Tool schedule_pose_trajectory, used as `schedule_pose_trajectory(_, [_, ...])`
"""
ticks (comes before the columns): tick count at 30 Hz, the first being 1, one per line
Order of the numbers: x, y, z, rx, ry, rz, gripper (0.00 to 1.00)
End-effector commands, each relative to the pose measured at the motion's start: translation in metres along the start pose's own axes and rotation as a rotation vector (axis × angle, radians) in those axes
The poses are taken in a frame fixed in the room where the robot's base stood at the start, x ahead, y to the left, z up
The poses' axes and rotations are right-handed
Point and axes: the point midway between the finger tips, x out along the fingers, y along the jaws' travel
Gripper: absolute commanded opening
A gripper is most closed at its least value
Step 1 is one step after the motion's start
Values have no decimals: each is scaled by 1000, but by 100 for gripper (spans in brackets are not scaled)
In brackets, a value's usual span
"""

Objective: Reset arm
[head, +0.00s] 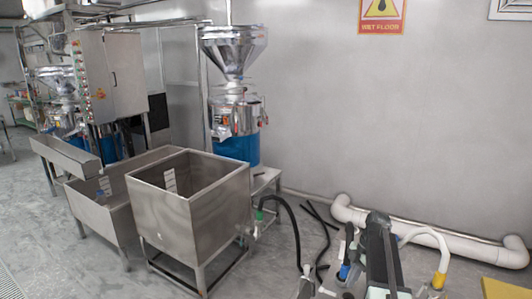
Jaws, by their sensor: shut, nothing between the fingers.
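I do not make out my gripper in the head view, and no fingertips show. A dark upright part with a grey-green face stands at the bottom right, cut off by the lower edge. I cannot tell whether it belongs to my arm. The grinder (235,120) stands at the centre back, with a shiny steel hopper (232,47) on top and a blue lower body. An open steel tank (190,212) on legs stands in front of it.
A lower steel trough (98,212) adjoins the tank on the left. A steel control cabinet (112,75) stands behind. A black hose (297,225) runs to the floor. A thick white pipe (345,212) lies along the right wall. A yellow-ended hose (437,250) is at lower right.

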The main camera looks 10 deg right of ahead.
Motion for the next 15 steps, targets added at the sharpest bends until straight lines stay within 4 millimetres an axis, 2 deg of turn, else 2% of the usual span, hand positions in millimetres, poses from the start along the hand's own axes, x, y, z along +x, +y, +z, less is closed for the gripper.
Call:
schedule_pose_trajectory(1, [13,2,-49,-8,-19,-21,0])
schedule_pose_trajectory(2, [20,4,-74,3,-34,-31,0])
schedule_pose_trajectory(3, [31,4,-108,28,-56,-41,0])
schedule_pose_trajectory(5, [47,-1,-158,93,-95,-50,0])
schedule_pose_trajectory(6, [58,-9,-191,158,-124,-47,0])
schedule_pose_trajectory(9, [79,-36,-254,407,-199,-5,0])
schedule_pose_trajectory(12, [88,-58,-274,723,-240,75,0])
schedule_pose_trajectory(15, [88,-72,-265,1068,-247,167,0])
